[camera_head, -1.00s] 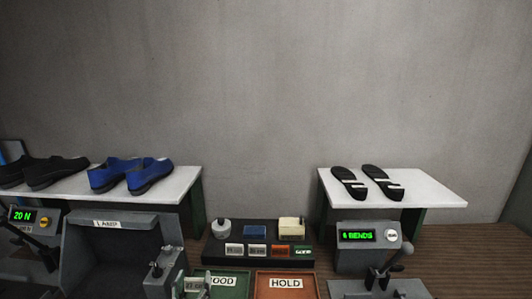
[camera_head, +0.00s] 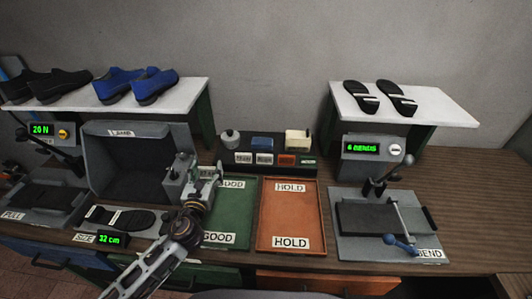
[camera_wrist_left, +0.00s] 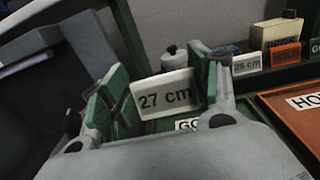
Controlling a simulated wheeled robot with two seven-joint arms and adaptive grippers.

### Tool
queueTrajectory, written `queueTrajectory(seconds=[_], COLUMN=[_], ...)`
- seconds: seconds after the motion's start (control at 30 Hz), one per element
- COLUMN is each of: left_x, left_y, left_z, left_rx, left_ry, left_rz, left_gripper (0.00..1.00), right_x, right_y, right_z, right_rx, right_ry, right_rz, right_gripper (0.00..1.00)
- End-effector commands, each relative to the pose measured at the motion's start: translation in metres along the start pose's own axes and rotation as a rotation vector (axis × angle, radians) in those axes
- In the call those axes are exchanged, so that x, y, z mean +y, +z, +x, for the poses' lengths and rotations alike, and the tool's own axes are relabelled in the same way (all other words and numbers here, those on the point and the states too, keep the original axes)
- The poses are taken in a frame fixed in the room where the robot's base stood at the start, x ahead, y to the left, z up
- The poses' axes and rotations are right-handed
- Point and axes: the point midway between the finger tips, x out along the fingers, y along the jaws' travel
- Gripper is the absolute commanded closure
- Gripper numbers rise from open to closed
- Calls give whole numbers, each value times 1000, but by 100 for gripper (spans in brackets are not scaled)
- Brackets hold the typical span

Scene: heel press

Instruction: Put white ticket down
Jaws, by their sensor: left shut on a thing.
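The white ticket (camera_wrist_left: 164,95) reads "27 cm" and is held upright between the green pads of my left gripper (camera_wrist_left: 160,92) in the left wrist view. In the head view my left gripper (camera_head: 205,178) is above the left edge of the green GOOD tray (camera_head: 236,213), near the grey lamp box; the ticket is small and partly hidden there. My right gripper does not show.
The orange HOLD tray (camera_head: 291,214) is right of the green tray. Behind them a dark rack (camera_head: 268,170) holds several tickets and small containers. The bend machine (camera_head: 388,218) stands right. A black sole (camera_head: 120,218) lies on the size gauge at left.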

Motion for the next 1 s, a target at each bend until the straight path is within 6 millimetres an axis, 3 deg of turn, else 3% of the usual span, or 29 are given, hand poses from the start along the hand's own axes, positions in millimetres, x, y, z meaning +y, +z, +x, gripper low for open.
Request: queueTrajectory(seconds=[0.6,1.0], left_x=[-9,-14], left_y=[93,131], left_z=[49,81], left_rx=[-4,-2], left_ry=[-14,-24], left_rz=[-1,2], left_gripper=[48,48], right_x=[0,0], right_y=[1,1], right_z=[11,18], right_rx=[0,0], right_ry=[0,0], right_rz=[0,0], right_gripper=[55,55])
